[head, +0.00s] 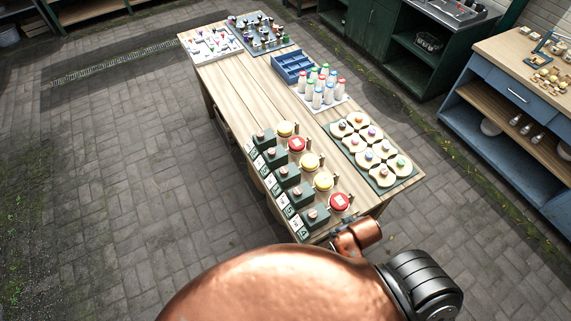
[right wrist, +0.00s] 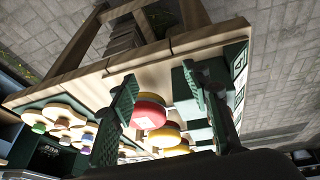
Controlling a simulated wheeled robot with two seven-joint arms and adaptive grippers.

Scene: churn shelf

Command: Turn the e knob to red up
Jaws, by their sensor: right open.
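A row of dark green blocks with copper-coloured knobs stands along the table's left side; the nearest block (head: 315,216) is at the front corner. Beside each block is a round disc, red or yellow. The nearest disc is red (head: 340,202), with a yellow disc (head: 323,180) behind it. White letter cards (head: 297,226) line the blocks; I cannot surely read which is e. In the right wrist view, my right gripper (right wrist: 160,82) is open, its fingers either side of a red disc (right wrist: 150,108) and apart from it, with a yellow disc (right wrist: 164,136) beyond. My left gripper is out of view.
On the wooden table (head: 243,97), a green board (head: 386,185) with several pale round pieces lies right of the discs. White bottles (head: 317,97) and a blue bin (head: 291,64) stand farther back. The table's left middle is clear.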

